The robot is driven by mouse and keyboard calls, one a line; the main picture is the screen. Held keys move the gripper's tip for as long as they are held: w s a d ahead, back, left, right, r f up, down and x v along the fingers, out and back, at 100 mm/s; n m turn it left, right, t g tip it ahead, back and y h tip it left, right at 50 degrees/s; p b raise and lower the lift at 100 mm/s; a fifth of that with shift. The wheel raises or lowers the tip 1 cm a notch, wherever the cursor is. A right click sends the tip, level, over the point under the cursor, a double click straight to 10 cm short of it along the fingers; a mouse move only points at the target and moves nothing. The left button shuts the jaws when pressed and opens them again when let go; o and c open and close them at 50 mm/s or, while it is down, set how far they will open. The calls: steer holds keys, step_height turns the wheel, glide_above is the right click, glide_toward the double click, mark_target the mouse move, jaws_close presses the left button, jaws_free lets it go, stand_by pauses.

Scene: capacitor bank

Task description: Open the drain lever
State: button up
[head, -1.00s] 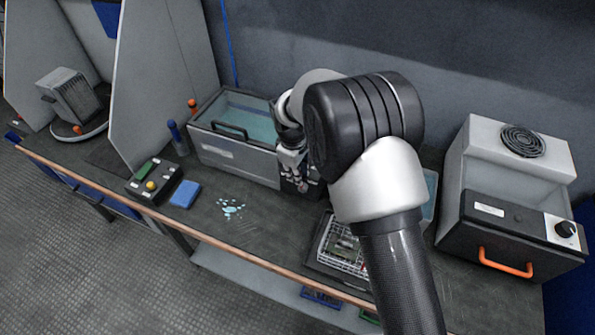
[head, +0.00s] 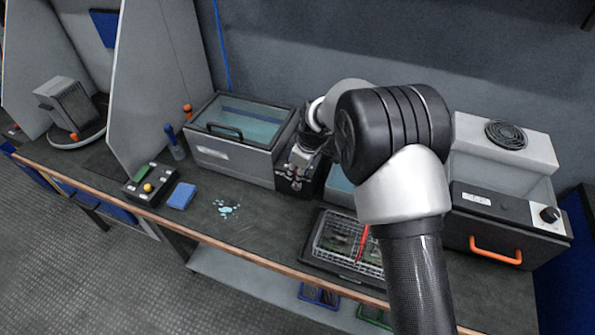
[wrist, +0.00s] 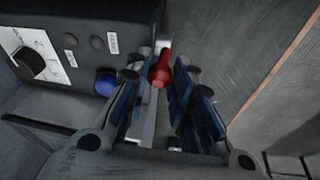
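A red-knobbed lever (wrist: 160,70) shows in the wrist view, between the tips of my gripper (wrist: 162,66) or just beyond them. I take it for the drain lever. The gripper's two blue-padded fingers stand apart, one on each side of the knob, and I see no clear grip on it. In the head view my gripper (head: 299,160) is over the small black control panel (head: 296,183) at the front right of the left tank. The lever itself is hard to make out there.
The wrist view shows a dial (wrist: 28,62), a blue button (wrist: 105,84) and small labels beside the lever. In the head view, the left tank (head: 235,158) has a lid, and a wire basket (head: 325,245) stands on the bench. An orange-handled unit (head: 500,240) is at right.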

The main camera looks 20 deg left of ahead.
steer(key=o, duration=0.4)
steer(key=v, duration=1.2)
